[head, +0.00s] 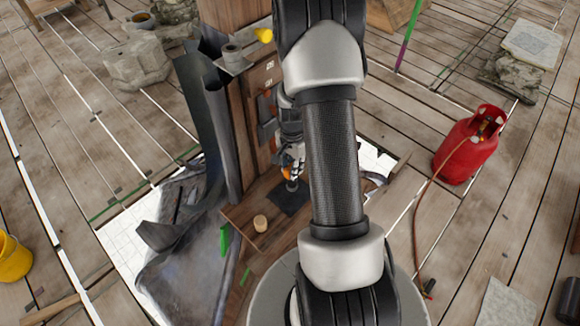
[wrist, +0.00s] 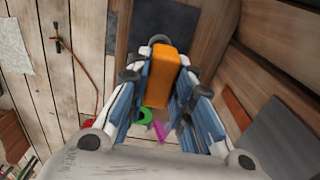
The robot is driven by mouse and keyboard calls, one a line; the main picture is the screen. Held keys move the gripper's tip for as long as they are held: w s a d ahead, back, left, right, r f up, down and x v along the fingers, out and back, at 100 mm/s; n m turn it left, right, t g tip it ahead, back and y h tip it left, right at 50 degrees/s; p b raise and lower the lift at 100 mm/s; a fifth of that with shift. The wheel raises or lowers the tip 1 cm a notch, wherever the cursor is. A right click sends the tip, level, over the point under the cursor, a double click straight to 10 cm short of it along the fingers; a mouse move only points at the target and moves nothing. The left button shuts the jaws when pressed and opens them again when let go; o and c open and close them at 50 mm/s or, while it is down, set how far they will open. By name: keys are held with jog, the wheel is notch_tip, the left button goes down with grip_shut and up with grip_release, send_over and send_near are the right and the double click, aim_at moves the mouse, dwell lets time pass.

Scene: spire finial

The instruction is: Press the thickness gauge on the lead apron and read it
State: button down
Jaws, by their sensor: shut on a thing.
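The thickness gauge is an orange block (wrist: 164,66) between the fingers in the wrist view; a little of its orange (head: 286,173) shows beside the fingers in the head view. My gripper (wrist: 160,82) is shut on it. In the head view my gripper (head: 294,165) is low beside the wooden post, above a dark grey sheet (head: 284,203), which looks like the lead apron, lying on a wooden ledge. The gauge's lower end seems at or just over the sheet; I cannot tell whether it touches. No readout is visible. The sheet also shows in the wrist view (wrist: 165,17).
A wooden post (head: 236,130) stands left of my gripper, with bent grey sheets (head: 200,115) around it. A small round wooden piece (head: 260,224) sits on the ledge (head: 236,217). A red gas cylinder (head: 462,150) with a hose stands right.

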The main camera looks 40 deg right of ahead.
jog(key=shift+f, duration=0.15)
jog(key=shift+f+b, duration=1.85)
jog(key=shift+f, duration=0.3)
jog(key=c, duration=1.3)
grip_release()
notch_tip(320, 180, up, 12)
jog(key=shift+r, duration=0.1)
